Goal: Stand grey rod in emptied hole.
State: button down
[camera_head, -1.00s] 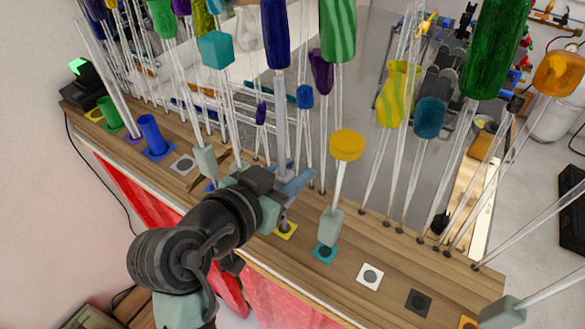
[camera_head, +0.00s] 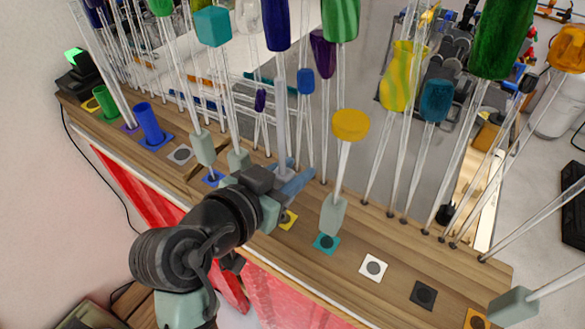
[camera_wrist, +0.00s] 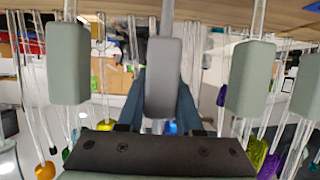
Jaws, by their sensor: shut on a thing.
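My gripper (camera_head: 290,181) is in the middle of the head view, its fingers shut on the grey block of the grey rod (camera_wrist: 163,75). The rod's shaft (camera_head: 280,110) rises upright above the fingers, with a dark blue top at its upper end or behind it; I cannot tell which. A yellow-marked hole (camera_head: 288,219) is just below the gripper, partly covered by it. Whether the rod's lower end is in it is hidden. Holes marked white (camera_head: 373,266), dark grey (camera_head: 425,294) and light grey (camera_head: 180,154) on the wooden board (camera_head: 450,280) have no rod in them.
Rods with greenish blocks stand close on both sides, a left one (camera_wrist: 68,63) and a right one (camera_wrist: 250,77). A yellow-topped rod (camera_head: 351,125) stands over the teal-marked hole (camera_head: 326,243). Several coloured glass rods crowd the far side. A blue tube (camera_head: 151,124) stands at left.

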jog(key=shift+f, duration=0.25)
jog(key=c, duration=0.5)
grip_release()
jog(key=shift+s+b, duration=0.1)
jog(key=shift+b, duration=0.2)
jog(key=b+v, duration=0.2)
jog(key=v, duration=1)
jog(key=shift+s+a+r+b, duration=0.15)
jog(key=shift+s+a+b, duration=0.1)
jog(key=shift+s+b, duration=0.05)
